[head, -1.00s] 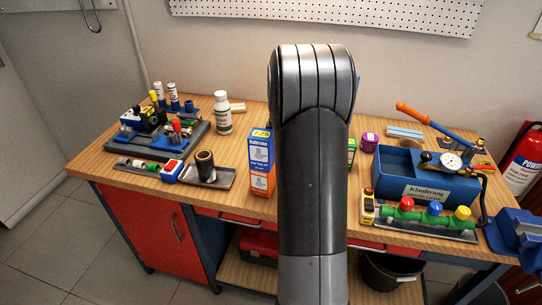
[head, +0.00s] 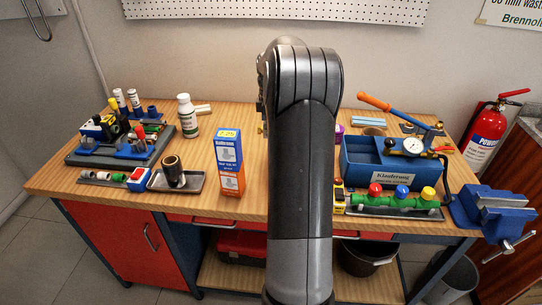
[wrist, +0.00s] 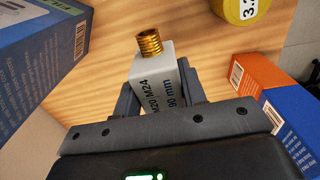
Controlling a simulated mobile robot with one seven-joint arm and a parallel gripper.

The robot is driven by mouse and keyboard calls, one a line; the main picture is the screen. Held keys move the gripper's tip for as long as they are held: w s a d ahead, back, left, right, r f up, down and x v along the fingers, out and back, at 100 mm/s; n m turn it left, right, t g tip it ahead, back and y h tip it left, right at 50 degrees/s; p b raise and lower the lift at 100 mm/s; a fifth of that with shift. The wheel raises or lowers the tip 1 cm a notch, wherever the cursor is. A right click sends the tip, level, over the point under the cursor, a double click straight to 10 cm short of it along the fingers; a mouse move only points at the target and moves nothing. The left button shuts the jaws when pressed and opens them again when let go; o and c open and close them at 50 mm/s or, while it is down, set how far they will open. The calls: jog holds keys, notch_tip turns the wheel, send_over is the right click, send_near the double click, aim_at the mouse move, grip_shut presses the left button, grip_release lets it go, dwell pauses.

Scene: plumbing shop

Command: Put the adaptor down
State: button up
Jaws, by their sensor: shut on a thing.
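In the head view my arm hides the gripper and most or all of the adaptor.
In the wrist view a blue box (wrist: 45,45) stands left, an orange-and-blue box (wrist: 270,100) right, and a yellow round thing (wrist: 238,8) above. In the head view an upright box (head: 229,160), a tray with a dark cylinder (head: 196,186) and a blue crate (head: 370,173) occupy the bench.

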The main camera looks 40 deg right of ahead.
jog(key=shift+w+d+f, duration=0.1)
jog(key=shift+w+d, duration=0.3)
jog(key=shift+w, duration=0.05)
jog(key=shift+w+d+f, duration=0.15)
jog(key=shift+f, duration=0.1)
notch_tip(320, 180, down, 9)
jog(key=shift+f, duration=0.2)
jog(key=shift+f, duration=0.2)
jog(key=o, duration=1)
jog(key=shift+o, duration=0.2)
jog(key=shift+r, duration=0.1)
notch_tip(320, 180, up, 12)
jog(key=shift+r, duration=0.1)
